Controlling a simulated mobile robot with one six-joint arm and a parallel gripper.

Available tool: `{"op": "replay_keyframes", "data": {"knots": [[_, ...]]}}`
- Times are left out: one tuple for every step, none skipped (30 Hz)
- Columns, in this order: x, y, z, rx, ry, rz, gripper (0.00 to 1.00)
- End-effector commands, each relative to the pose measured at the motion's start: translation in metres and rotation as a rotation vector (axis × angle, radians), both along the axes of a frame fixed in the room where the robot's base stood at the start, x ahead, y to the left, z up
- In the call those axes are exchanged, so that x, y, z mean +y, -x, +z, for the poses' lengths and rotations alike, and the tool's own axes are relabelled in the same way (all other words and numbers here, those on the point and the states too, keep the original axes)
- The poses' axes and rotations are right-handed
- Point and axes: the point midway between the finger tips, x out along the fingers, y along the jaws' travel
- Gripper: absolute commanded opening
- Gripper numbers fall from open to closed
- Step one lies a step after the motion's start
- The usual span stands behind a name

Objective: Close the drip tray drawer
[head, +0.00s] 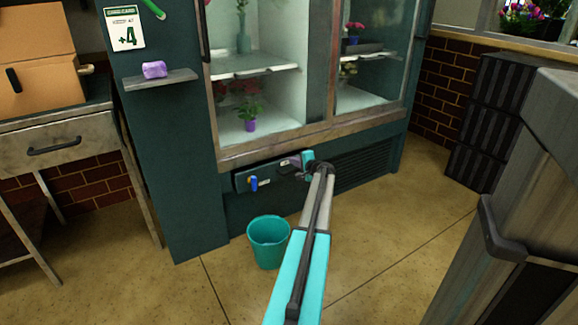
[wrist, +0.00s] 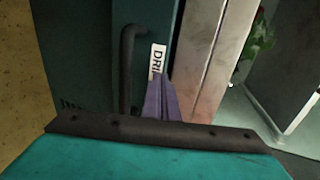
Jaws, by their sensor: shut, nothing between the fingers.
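The drip tray drawer (head: 270,176) is a dark teal front low on the flower cooler, below its glass doors. How far it stands out is hard to tell. In the wrist view, its label (wrist: 157,60), partly reading "DRI", and a dark bar handle (wrist: 127,70) show close ahead. My gripper (head: 296,160) is at the right end of the drawer front in the head view. In the wrist view, its purple fingers (wrist: 160,97) are shut together and empty, just before the label and beside the handle. Contact with the front cannot be told.
A teal bucket (head: 268,243) stands on the floor below the drawer. A blue valve (head: 253,184) is on the front's left part. A vent grille (head: 362,168) is to the right. Black crates (head: 487,120) stand farther right. The floor between is clear.

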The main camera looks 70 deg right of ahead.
Motion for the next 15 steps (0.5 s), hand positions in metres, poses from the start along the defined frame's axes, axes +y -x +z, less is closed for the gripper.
{"op": "replay_keyframes", "data": {"knots": [[0.0,0.0,0.0,0.0,0.0,0.0,0.0],[0.0,0.0,0.0,0.0,0.0,0.0,0.0],[0.0,0.0,0.0,0.0,0.0,0.0,0.0],[0.0,0.001,0.0,0.0,0.0,0.0,0.0],[0.0,0.0,0.0,0.0,0.0,0.0,0.0],[0.0,0.0,0.0,0.0,0.0,0.0,0.0],[0.001,0.001,0.0,0.0,0.0,0.0,0.0],[0.001,0.001,0.0,0.0,0.0,0.0,0.0],[0.002,0.001,0.0,0.0,0.0,0.001,0.0],[0.003,0.001,0.0,0.0,0.0,0.001,0.0],[0.004,0.001,0.0,0.0,0.0,0.001,0.0],[0.005,0.003,0.0,0.0,0.0,0.001,0.0],[0.006,0.004,0.0,0.0,0.0,0.001,0.0],[0.008,0.005,0.0,0.0,0.0,0.001,0.0],[0.01,0.006,0.0,0.0,0.0,0.001,0.0]]}}
